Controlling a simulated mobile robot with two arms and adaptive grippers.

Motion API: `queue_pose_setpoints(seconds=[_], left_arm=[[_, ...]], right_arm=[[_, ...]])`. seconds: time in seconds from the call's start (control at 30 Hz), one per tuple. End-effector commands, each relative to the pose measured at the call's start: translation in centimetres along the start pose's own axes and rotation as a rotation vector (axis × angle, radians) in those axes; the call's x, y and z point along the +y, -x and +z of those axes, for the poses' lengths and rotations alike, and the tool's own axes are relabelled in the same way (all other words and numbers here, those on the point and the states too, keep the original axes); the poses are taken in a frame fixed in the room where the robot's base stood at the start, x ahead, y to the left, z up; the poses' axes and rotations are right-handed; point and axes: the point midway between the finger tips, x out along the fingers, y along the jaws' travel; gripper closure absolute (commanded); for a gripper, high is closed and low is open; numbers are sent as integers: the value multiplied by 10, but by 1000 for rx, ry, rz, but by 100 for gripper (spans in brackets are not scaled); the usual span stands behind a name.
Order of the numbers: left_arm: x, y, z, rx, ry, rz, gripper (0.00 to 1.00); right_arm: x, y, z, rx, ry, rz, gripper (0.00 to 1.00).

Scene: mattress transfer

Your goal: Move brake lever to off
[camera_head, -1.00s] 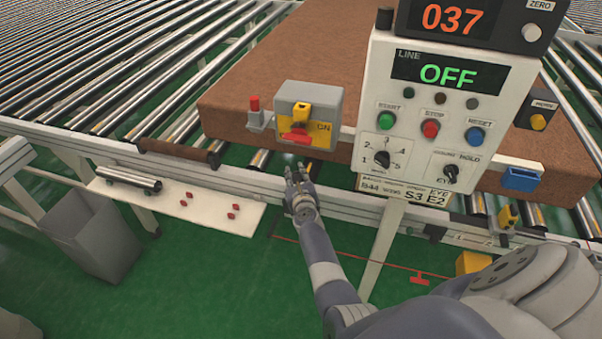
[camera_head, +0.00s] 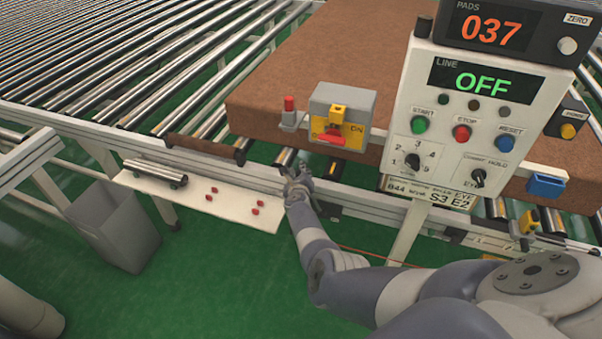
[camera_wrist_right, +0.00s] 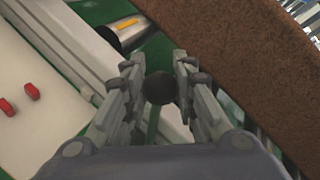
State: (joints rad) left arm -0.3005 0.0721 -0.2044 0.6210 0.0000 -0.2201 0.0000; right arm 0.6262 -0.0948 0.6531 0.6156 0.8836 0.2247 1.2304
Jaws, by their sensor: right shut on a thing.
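My right gripper (camera_head: 298,176) is at the conveyor's front rail, below and left of the grey switch box. In the right wrist view its fingers (camera_wrist_right: 160,88) are on either side of a dark round knob (camera_wrist_right: 160,89), and they are shut on it. The grey switch box (camera_head: 362,100) has a yellow plate marked ON and a red handle (camera_head: 332,139). My left gripper is not in view.
A brown mattress (camera_head: 290,70) lies on the rollers behind the rail. The control panel (camera_head: 400,140) reads OFF and stands to the right. A white shelf (camera_head: 240,215) with several red pieces and metal rollers (camera_head: 155,172) is at left, above a grey bin (camera_head: 115,225).

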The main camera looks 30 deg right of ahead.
Motion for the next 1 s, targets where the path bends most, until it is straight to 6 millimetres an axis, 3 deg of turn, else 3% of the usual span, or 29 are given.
queue_pose_setpoints(seconds=[0.03,0.33,0.37,0.43,1.0], left_arm=[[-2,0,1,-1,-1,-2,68],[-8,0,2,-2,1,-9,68],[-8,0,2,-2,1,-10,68],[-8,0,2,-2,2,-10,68],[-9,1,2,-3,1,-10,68]], right_arm=[[8,2,-1,2,5,14,100],[9,2,-2,2,5,16,100],[10,2,-2,2,5,17,69],[9,2,-2,2,4,17,53],[-5,5,-4,-20,-38,7,53]])
